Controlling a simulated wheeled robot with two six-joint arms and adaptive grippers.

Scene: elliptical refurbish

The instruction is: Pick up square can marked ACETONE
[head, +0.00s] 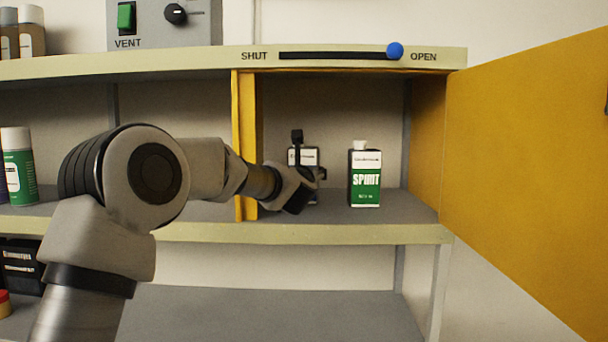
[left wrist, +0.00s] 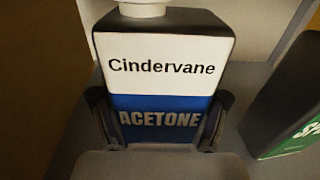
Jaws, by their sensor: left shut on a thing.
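The square can marked ACETONE (left wrist: 160,75) fills the middle of the left wrist view, with a white upper label reading Cindervane, a blue band and a white cap. In the head view its pale label (head: 304,156) shows behind my gripper, which hides most of it. My left gripper (left wrist: 160,122) has one finger on each side of the can and is shut on it. In the head view the left gripper (head: 304,180) is inside the open cabinet compartment. The can looks upright; I cannot tell whether it touches the shelf. My right gripper is not in view.
A green and black SPIRIT can (head: 364,180) stands just right of the ACETONE can. The yellow door (head: 530,170) is swung open to the right. A yellow divider (head: 245,145) stands left of the gripper. The blue slider knob (head: 395,50) is at OPEN.

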